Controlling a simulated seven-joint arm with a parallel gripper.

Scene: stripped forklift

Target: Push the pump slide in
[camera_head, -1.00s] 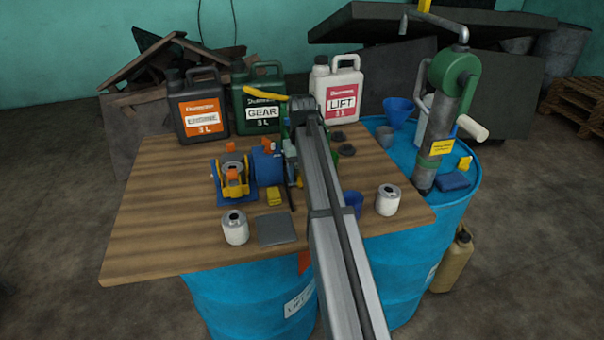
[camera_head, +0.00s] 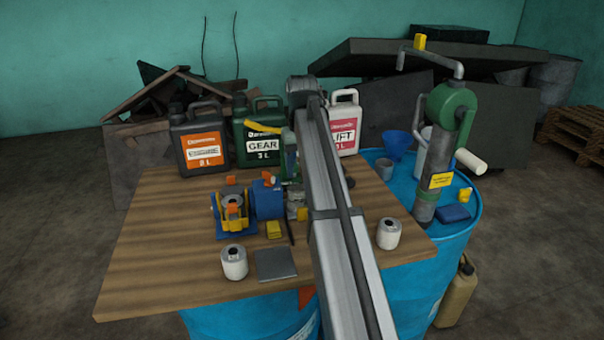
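A small pump assembly (camera_head: 262,199) stands on the wooden table, left of my arm. It has a blue cylinder, a blue base, yellow brackets and orange tabs. A grey-green upright part (camera_head: 290,156) stands at its right end, partly covered by my arm. I cannot tell which part is the slide or how far in it is. My arm reaches across the table over the right side of the assembly. My gripper is hidden behind my arm, so its fingers and any contact do not show.
An orange-label jug (camera_head: 198,142), a green jug (camera_head: 243,155) and a white jug (camera_head: 349,138) stand behind. White filters (camera_head: 234,262) (camera_head: 389,233) and a grey plate (camera_head: 275,264) lie in front. A hand pump (camera_head: 441,140) stands on the blue drum (camera_head: 462,215) at right.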

